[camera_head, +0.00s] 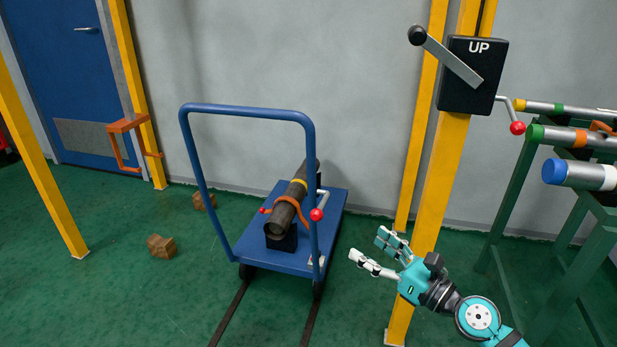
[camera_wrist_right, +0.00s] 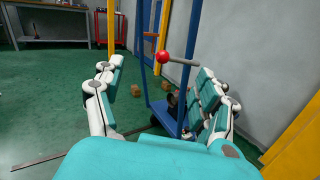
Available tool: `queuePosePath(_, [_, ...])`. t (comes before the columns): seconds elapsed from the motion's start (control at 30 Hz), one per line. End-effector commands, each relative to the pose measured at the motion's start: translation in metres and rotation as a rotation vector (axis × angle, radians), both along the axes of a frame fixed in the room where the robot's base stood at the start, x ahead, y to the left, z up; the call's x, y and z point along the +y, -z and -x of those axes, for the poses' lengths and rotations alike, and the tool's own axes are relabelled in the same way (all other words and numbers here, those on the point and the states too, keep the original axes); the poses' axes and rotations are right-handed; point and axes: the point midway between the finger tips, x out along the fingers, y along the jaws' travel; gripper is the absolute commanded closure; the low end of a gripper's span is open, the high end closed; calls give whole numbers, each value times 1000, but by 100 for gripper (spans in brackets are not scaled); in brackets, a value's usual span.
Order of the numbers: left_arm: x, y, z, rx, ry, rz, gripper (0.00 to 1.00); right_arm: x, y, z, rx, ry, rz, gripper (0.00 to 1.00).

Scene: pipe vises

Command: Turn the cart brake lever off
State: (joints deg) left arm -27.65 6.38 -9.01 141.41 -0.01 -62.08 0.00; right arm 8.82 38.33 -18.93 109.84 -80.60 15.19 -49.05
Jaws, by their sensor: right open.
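The blue cart (camera_head: 262,258) stands on the floor in the middle of the head view, with its tall blue push handle (camera_head: 312,160) on the near side. A grey lever with a red ball end (camera_head: 316,214) shows by the handle's right post. I take it for the brake lever; its mount is unclear. In the right wrist view the red ball (camera_wrist_right: 162,57) and its grey rod lie across the blue post, beyond the fingers. My right gripper (camera_head: 367,246) is open and empty, right of the cart and apart from the lever. My left gripper is not in view.
A dark pipe (camera_head: 283,212) lies in a vise on the cart. A yellow post (camera_head: 436,185) with a black UP lever box (camera_head: 473,78) stands close to my right arm. A green pipe rack (camera_head: 505,190) is at right. Small brown blocks (camera_head: 161,246) lie on the left floor.

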Motion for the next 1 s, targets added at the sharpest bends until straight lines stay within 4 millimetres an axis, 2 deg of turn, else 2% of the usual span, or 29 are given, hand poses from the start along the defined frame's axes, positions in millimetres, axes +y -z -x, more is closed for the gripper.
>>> queuePosePath(0.03, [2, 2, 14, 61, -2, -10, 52, -9, 2, -1, 0, 19, 61, 27])
queuePosePath(0.1, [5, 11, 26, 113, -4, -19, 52, -15, 11, -2, -9, 33, 116, 27])
queuePosePath(0.2, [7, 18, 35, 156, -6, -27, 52, -15, 16, -7, -13, 40, 139, 27])
queuePosePath(0.37, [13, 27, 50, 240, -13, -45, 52, -1, 14, -25, -16, 39, 134, 27])
queuePosePath(0.53, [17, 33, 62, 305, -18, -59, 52, 23, 15, -54, -16, 39, 132, 27])
queuePosePath(0.67, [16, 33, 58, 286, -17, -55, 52, 42, 15, -76, -16, 38, 131, 27])
queuePosePath(0.9, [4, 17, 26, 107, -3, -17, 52, 73, 17, -115, -14, 38, 130, 27])
queuePosePath(1.0, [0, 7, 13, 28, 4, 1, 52, 81, 17, -125, -14, 38, 131, 27])
